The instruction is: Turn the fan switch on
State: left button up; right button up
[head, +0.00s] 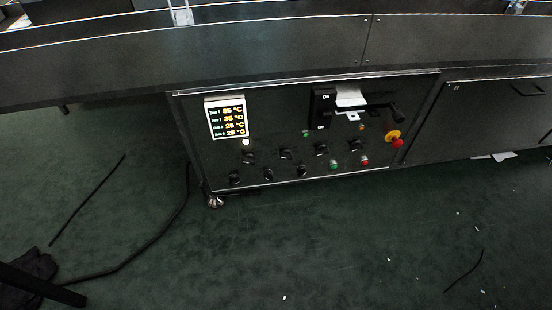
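The dryer's control panel (225,160) is on the dark cabinet below the long machine body. Several small black rotary knobs sit on it in two rows, among them one at the upper left (248,157) and one at the upper right (356,145). Their labels are too small to read, so I cannot tell which is the fan switch or how it is set. A larger black switch block (322,108) marked "On" at the top has a dark handle (398,114) to its right. Neither of my grippers shows in the head view.
A lit display (227,118) shows zone temperatures. A red and yellow emergency stop (394,139), a green button (334,166) and a red button (364,160) are on the panel. A black cable (150,240) lies on the green floor. The floor before the panel is mostly clear.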

aim_at(268, 175)
jog(key=i+l, duration=0.75)
jog(key=l, duration=0.4)
jog(key=i+l, duration=0.1)
jog(key=l, duration=0.4)
jog(key=i+j, duration=0.25)
jog(key=j, duration=0.25)
